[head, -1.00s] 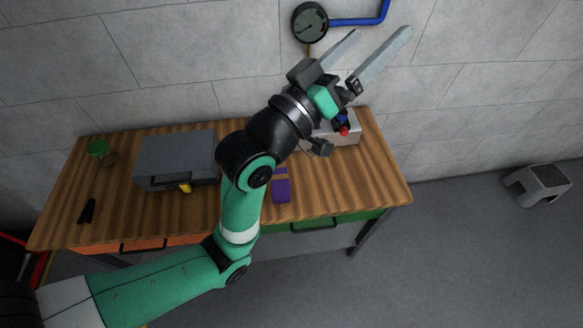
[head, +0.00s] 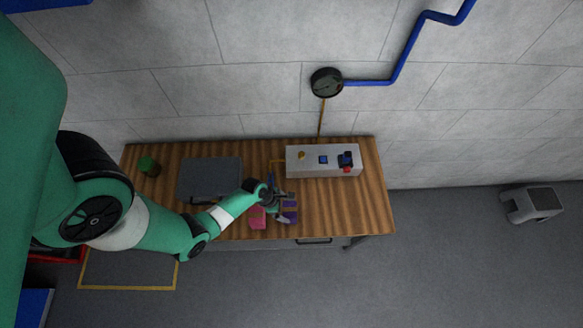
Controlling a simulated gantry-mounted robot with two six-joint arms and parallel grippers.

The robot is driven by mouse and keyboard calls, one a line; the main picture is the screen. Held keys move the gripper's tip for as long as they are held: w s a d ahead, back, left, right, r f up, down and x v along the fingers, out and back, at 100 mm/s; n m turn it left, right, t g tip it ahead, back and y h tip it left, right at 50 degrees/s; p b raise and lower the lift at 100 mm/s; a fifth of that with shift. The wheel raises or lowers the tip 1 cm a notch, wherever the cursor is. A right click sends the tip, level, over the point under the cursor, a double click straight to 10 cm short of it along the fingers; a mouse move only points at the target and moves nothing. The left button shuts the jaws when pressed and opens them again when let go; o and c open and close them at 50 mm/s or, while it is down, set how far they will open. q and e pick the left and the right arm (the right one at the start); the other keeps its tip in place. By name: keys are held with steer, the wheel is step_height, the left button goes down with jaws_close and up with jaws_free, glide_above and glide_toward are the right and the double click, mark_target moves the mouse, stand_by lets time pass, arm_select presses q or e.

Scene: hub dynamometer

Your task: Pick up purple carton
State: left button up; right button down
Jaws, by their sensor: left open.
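The purple carton (head: 290,217) lies near the front edge of the wooden workbench, right of its middle, partly covered by my gripper. My left gripper (head: 287,207) is open at the carton, with its fingers spread over or beside it. I cannot tell whether the fingers touch the carton or how high they are above the bench. My right gripper is not in view.
A pink item (head: 258,217) lies just left of the gripper. A grey box (head: 209,178) and a green-topped item (head: 148,166) stand to the left on the workbench (head: 340,210). A pale control box (head: 305,163) with a red button stands behind. The bench's right end is clear.

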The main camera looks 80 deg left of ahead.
mark_target(292, 209)
arm_select(q)
steer(key=b+x, duration=0.5)
steer(key=x, duration=0.1)
steer(key=shift+w+f, duration=0.15)
steer(key=shift+f, duration=0.2)
steer(key=shift+w+f+b, duration=0.2)
steer(key=shift+b, duration=0.1)
steer(key=c, duration=1.2)
steer(key=shift+c, duration=0.2)
steer(key=shift+r, duration=0.15)
steer(key=shift+r+p, duration=0.25)
steer(key=shift+p, duration=0.05)
step_height(292, 209, up, 3)
steer(key=shift+f+p, duration=0.1)
steer(key=shift+p, duration=0.8)
steer(key=s+d+r+p, duration=0.5)
steer(key=s+d+r, duration=0.2)
steer(key=d, duration=0.5)
steer(key=shift+w+v, duration=0.25)
steer(key=shift+v, duration=0.95)
